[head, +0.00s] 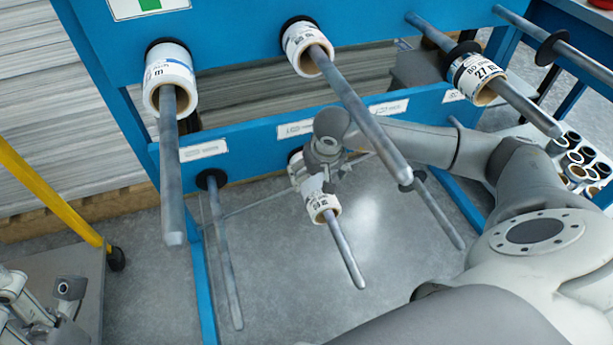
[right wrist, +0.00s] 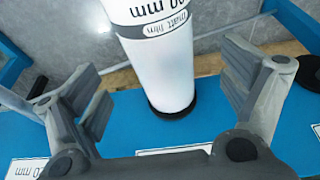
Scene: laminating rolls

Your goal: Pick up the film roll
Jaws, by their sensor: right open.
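A white film roll (head: 321,206) sits on a lower peg of the blue rack, its near end showing. My right gripper (head: 314,178) is at this roll and hides much of it in the head view. In the right wrist view the white roll (right wrist: 160,65), with a dark "matt film" band, stands between the spread fingers of my right gripper (right wrist: 168,92). The fingers are open, with gaps on both sides of the roll. At the lower left of the head view are parts of my left arm, seemingly with its gripper (head: 68,292); its jaws are not clear.
The blue rack (head: 240,45) holds more rolls on its upper pegs: one at left (head: 170,75), one in the middle (head: 305,48) and one at right (head: 470,78). Long grey pegs stick out toward me. Several rolls (head: 575,160) stand at the right.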

